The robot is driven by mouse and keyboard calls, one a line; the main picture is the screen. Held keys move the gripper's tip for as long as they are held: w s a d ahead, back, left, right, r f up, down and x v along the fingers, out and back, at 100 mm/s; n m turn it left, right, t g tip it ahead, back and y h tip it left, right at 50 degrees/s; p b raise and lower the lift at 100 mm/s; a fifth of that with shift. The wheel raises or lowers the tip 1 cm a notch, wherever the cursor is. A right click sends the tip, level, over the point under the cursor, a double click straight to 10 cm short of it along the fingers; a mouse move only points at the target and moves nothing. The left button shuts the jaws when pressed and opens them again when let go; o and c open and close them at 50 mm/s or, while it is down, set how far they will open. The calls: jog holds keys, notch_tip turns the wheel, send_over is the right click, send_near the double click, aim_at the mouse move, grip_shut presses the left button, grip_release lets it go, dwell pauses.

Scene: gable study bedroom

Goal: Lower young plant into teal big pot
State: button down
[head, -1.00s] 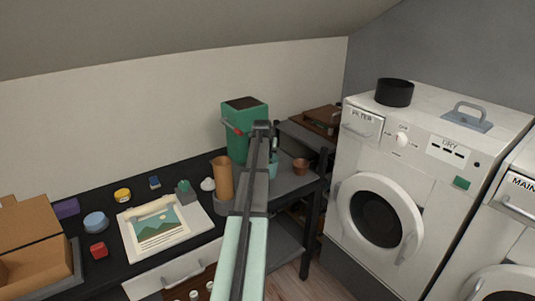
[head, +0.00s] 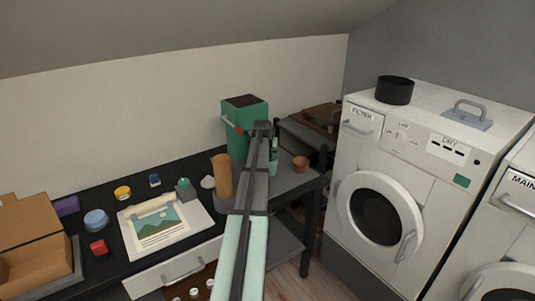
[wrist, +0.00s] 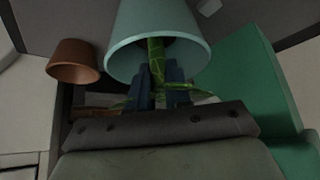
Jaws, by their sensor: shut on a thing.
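The young plant shows in the wrist view as a thick green stem (wrist: 157,62) with a few leaves low in the picture. My gripper (wrist: 160,84) is shut on the stem, its dark fingers on either side. The light teal pot (wrist: 150,25) is right in front of the fingers, its mouth facing them, and the end of the stem reaches across its dark opening. I cannot tell how deep the stem is. In the head view the teal pot (head: 273,167) is partly hidden behind my arm; the plant is mostly hidden there.
A terracotta pot (head: 300,164) stands close right of the teal pot. A tall green planter with soil (head: 241,117) stands behind, with a red-handled tool at its side. A brown cylinder (head: 222,175) stands to the left. The washing machine (head: 400,170) is to the right.

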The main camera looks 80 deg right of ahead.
jog(key=c, duration=1)
grip_release()
jog(key=v, duration=1.3)
jog(key=shift+a+r, duration=0.2)
jog(key=shift+r, duration=0.15)
